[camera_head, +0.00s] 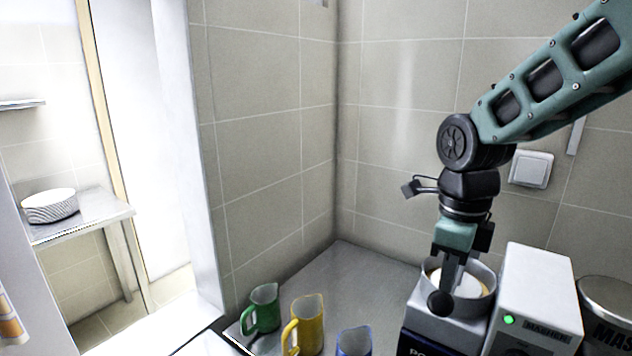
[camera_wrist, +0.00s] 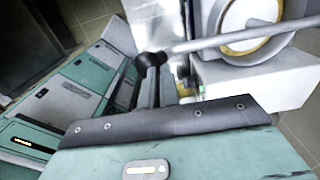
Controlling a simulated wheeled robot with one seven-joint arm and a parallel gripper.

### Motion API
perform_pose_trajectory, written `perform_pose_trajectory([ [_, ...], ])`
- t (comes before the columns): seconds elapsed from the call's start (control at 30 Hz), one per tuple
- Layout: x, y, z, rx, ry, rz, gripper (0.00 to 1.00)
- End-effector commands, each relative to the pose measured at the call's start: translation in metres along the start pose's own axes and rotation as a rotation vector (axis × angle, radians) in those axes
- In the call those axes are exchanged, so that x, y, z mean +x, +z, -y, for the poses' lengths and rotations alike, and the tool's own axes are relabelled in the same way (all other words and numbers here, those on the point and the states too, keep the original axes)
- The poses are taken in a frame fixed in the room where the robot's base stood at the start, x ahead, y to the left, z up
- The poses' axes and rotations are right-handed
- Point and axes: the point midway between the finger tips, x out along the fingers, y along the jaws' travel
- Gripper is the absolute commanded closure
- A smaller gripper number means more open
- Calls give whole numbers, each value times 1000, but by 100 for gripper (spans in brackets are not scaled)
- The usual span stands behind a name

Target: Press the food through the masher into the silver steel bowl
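My gripper (camera_head: 447,282) points down at the front of a round grey vessel with a pale inside (camera_head: 483,287), which sits on a white box (camera_head: 425,313). A black ball knob (camera_head: 440,303) is at my fingertips. In the wrist view the knob (camera_wrist: 150,59) ends a grey rod (camera_wrist: 225,40) that crosses the round vessel (camera_wrist: 262,20). The fingers look close together, but their grip on the knob or rod is unclear. A white unit lettered MASHER (camera_head: 540,285) has a lit green light. A silver steel bowl lettered MAS (camera_head: 608,297) is cut off at right.
Green (camera_head: 263,308), yellow (camera_head: 307,325) and blue (camera_head: 354,342) jugs stand left of the white box on the grey counter (camera_head: 350,275). Tiled walls close in behind, with a switch (camera_head: 531,169). The counter behind the jugs is clear.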

Motion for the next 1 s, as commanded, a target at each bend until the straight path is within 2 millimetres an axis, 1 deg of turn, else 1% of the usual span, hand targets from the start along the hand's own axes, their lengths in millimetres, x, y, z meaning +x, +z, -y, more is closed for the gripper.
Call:
perform_pose_trajectory([
  [0.43, 2, -1, 1, 1, -1, -1, 100],
  [1.0, 13, -1, 1, 1, 0, -2, 100],
])
